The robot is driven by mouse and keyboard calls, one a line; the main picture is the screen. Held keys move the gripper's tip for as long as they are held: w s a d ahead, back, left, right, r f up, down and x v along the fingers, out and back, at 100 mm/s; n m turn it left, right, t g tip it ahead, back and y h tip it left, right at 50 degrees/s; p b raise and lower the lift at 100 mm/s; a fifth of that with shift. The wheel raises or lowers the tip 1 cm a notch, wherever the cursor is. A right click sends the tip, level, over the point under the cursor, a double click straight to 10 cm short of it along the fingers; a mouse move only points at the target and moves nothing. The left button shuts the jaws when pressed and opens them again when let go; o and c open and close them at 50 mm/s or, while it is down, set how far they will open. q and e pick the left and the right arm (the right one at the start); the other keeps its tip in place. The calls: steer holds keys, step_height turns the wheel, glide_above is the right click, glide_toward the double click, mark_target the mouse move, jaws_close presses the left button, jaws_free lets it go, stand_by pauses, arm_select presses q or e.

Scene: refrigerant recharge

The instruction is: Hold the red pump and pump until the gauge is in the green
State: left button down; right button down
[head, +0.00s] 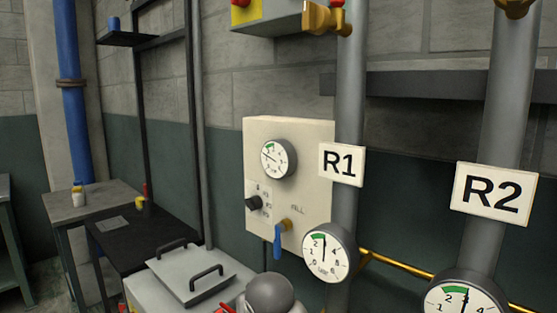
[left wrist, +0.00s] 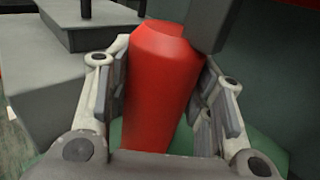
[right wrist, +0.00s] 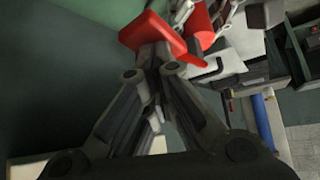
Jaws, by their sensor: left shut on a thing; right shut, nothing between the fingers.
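The red pump (left wrist: 160,85) stands between the fingers of my left gripper (left wrist: 165,65), which is shut around its body. The pump also shows in the right wrist view (right wrist: 201,27). My right gripper (right wrist: 157,62) is shut and empty, with its fingertips close to a red lever-like part (right wrist: 152,33); I cannot tell whether they touch.
Another gauge (head: 465,301) sits below the R2 sign (head: 493,192). A grey lidded box (head: 190,272) and a dark table (head: 120,235) stand to the left.

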steer(key=shift+f, duration=0.85)
step_height(320, 180, up, 9)
steer(key=shift+f, duration=0.2)
stand_by(1.3)
steer(key=shift+s+f+t+y, duration=0.1)
steer(key=shift+f+t+y, duration=0.2)
steer(key=shift+f+t, duration=0.75)
steer(key=shift+s+f+t+y, duration=0.1)
steer(key=shift+f+t+y, duration=0.35)
steer(key=shift+f, duration=1)
steer(key=shift+f, duration=0.1)
steer(key=shift+f, duration=1.7)
step_height(320, 180, up, 9)
